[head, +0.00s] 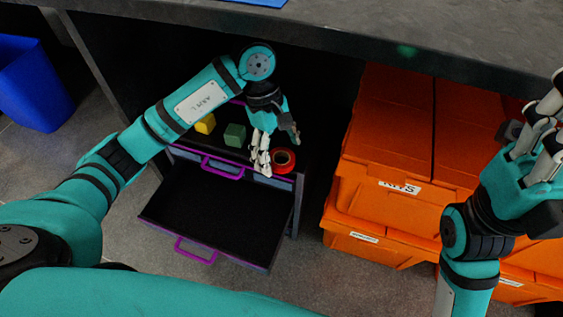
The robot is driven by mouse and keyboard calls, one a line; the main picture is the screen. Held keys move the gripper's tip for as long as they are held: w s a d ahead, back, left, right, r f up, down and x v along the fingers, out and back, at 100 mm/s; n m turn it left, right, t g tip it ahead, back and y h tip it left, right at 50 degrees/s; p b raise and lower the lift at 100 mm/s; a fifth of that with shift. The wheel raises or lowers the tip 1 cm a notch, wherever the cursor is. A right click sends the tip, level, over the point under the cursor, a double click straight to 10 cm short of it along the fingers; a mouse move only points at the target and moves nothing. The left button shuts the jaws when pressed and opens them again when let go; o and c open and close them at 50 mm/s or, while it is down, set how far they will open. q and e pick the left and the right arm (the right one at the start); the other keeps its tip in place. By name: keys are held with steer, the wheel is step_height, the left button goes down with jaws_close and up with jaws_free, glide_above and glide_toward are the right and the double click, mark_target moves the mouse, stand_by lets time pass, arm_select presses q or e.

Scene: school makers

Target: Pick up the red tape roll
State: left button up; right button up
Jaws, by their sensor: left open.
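The red tape roll (284,169) lies flat on top of a small drawer unit (232,159), near its front right corner. My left gripper (279,149) is open and points down just beside and above the roll, with its white fingers at the roll's left and back sides. I cannot tell whether a finger touches the roll. My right gripper (535,135) is raised at the right edge, away from the roll and partly cut off by the frame.
A yellow block (206,124) and a green block (235,135) sit on the unit, left of the roll. An empty drawer (215,210) stands open below. Orange crates (385,150) are stacked at right. A dark tabletop (330,35) overhangs behind. A blue bin (32,85) stands far left.

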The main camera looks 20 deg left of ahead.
arm_select(q)
steer(key=shift+d+f, duration=0.15)
steer(key=shift+f, duration=0.25)
steer(key=c, duration=1.1)
steer(key=shift+r, duration=0.1)
